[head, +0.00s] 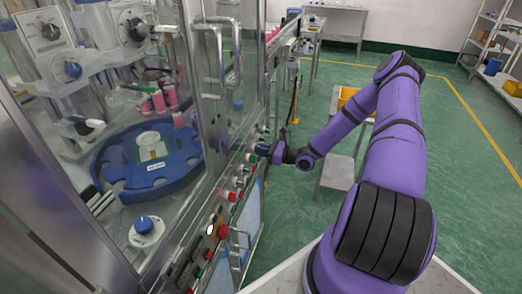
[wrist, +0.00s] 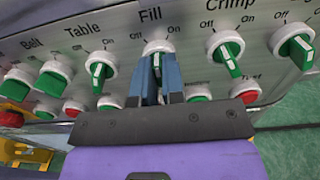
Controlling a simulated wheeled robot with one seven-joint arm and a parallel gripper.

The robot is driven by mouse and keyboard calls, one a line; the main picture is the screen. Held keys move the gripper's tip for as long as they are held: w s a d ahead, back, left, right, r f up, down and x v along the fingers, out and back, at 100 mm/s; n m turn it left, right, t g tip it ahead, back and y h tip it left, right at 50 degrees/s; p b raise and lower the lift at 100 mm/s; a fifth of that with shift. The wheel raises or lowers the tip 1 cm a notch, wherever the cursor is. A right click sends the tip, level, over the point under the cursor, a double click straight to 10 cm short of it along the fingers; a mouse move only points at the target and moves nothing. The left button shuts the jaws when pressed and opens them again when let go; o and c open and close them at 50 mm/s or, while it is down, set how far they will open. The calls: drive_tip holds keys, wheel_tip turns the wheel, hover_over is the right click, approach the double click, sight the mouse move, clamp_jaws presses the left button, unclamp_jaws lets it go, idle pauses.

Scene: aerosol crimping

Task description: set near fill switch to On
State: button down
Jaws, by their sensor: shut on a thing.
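The fill switch (wrist: 157,47) sits on the panel under the label "Fill", with "Off" to its left and "On" to its right. Its white collar shows above my fingers. My gripper (wrist: 158,70) is shut on the switch knob, with one blue-grey finger on each side. The fingers hide most of the knob, so I cannot tell its exact angle. In the head view my gripper (head: 265,150) reaches the panel's edge from the right; the switch itself is hidden there.
The table switch (wrist: 102,68) is close on the left and the crimp switch (wrist: 227,50) close on the right. A row of green and red buttons runs below. In the head view, glass doors with metal handles (head: 208,55) stand above the panel. Green floor lies open to the right.

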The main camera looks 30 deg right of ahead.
drive_tip(key=m, duration=0.5)
drive_tip(key=shift+m, duration=0.4)
idle(0.4)
drive_tip(key=c, duration=1.2)
unclamp_jaws()
drive_tip(key=v, duration=1)
drive_tip(key=shift+s+d, duration=0.25)
drive_tip(key=shift+s, duration=0.1)
